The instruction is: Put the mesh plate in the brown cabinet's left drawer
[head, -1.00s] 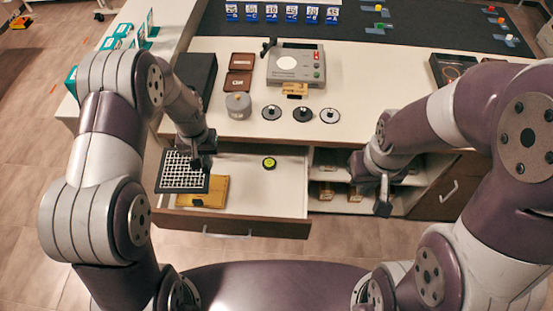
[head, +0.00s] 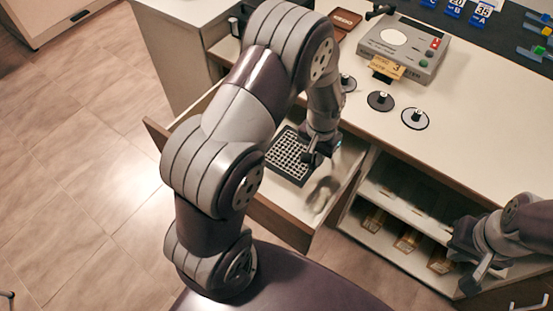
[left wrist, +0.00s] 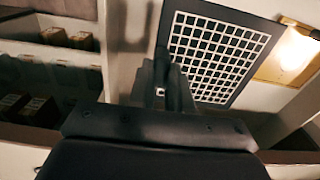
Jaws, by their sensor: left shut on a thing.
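The mesh plate (head: 287,158) is a dark rectangle with a white grid. My left gripper (head: 313,157) is shut on its edge and holds it over an open drawer (head: 280,227). In the left wrist view the plate (left wrist: 222,50) shows beyond the gripper fingers (left wrist: 172,85). My left arm hides part of the drawer in the head view. My right gripper (head: 474,272) is at the lower right, by the open shelves; its finger opening is unclear. A cabinet (head: 75,20) with a dark handle stands at the far upper left; I cannot tell whether it is the brown cabinet.
The counter (head: 455,150) holds a grey device (head: 402,50) and black discs (head: 415,118). Open shelves (head: 400,215) with small boxes lie right of the drawer. A yellow folder (left wrist: 272,65) shows beyond the plate. The floor (head: 80,150) at left is clear.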

